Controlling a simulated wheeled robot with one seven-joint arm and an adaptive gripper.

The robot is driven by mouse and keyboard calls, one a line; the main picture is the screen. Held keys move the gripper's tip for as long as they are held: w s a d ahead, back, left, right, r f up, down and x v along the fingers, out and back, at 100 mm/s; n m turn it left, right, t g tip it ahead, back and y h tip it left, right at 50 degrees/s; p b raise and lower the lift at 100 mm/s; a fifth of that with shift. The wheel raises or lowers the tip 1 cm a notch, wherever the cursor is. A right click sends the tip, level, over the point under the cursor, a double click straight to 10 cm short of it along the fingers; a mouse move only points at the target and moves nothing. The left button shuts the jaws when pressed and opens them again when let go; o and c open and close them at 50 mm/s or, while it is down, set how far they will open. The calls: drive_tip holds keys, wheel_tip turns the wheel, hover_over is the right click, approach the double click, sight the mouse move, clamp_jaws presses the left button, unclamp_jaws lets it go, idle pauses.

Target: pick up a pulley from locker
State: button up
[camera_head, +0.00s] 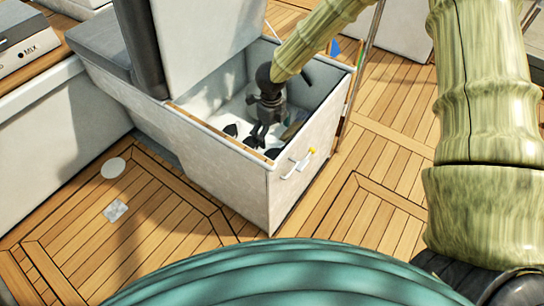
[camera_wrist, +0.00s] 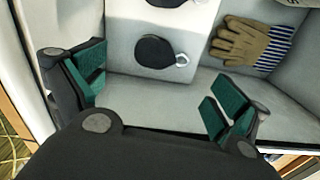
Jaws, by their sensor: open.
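Part of another dark object (camera_wrist: 166,2) shows at the top edge. My gripper is open and empty, with green pads on its fingers. In the head view my gripper (camera_head: 262,135) reaches down inside the open locker (camera_head: 271,185). Dark pieces (camera_head: 231,130) lie on the locker floor around it there.
Tan gloves (camera_wrist: 245,43) with striped cuffs lie to the right of the pulley. The locker walls stand close around my gripper. The raised lid (camera_head: 200,40) stands at the left. A white handle (camera_head: 297,164) is on the locker's front. The teak deck (camera_head: 160,215) is mostly clear.

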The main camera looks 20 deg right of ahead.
hover_over(273, 154)
drive_tip(key=f, duration=0.3)
drive_tip(key=w+f, duration=0.1)
drive_tip(key=f, duration=0.1)
drive_tip(key=shift+a+b, duration=0.1)
drive_tip(key=shift+b, duration=0.25)
drive_tip(key=shift+s+f+b, duration=0.15)
drive_tip(key=shift+f+b, duration=0.05)
drive_tip(key=shift+f, duration=0.7)
drive_tip(key=shift+s+f+b, duration=0.15)
drive_tip(key=shift+s+f, duration=0.05)
drive_tip(key=shift+f, duration=0.75)
drive_tip(key=shift+s+f+b, duration=0.15)
drive_tip(key=shift+f+b, duration=0.05)
drive_tip(key=shift+f, duration=0.7)
drive_tip(key=shift+c, duration=0.4)
drive_tip(key=c, duration=1.1)
drive_tip(key=shift+r, duration=0.15)
